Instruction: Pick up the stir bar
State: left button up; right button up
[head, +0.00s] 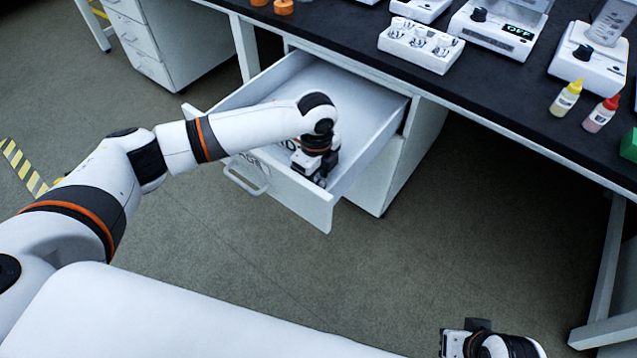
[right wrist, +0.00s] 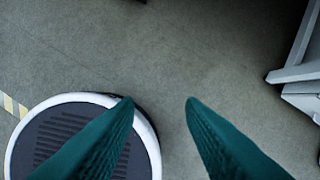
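No stir bar can be made out in either view. My left gripper (head: 312,176) is low over the open drawer (head: 345,88), near its front panel, and points down. Its fingertips are hidden behind the gripper body and the drawer front, so I cannot see whether it holds anything. My right gripper (right wrist: 160,108) shows in the right wrist view with its two green fingers apart and nothing between them, above the bare floor. In the head view it is at the bottom right edge, away from the bench.
The black bench top (head: 480,85) carries a white rack (head: 420,45), a device with an OFF display (head: 500,25), another white device (head: 590,70), a yellow-capped bottle (head: 566,98) and a red-capped bottle (head: 601,114). A bench leg (head: 603,270) stands at the right. Floor in front is clear.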

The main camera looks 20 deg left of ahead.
pick_arm(q)
grip_shut()
dwell(0.3)
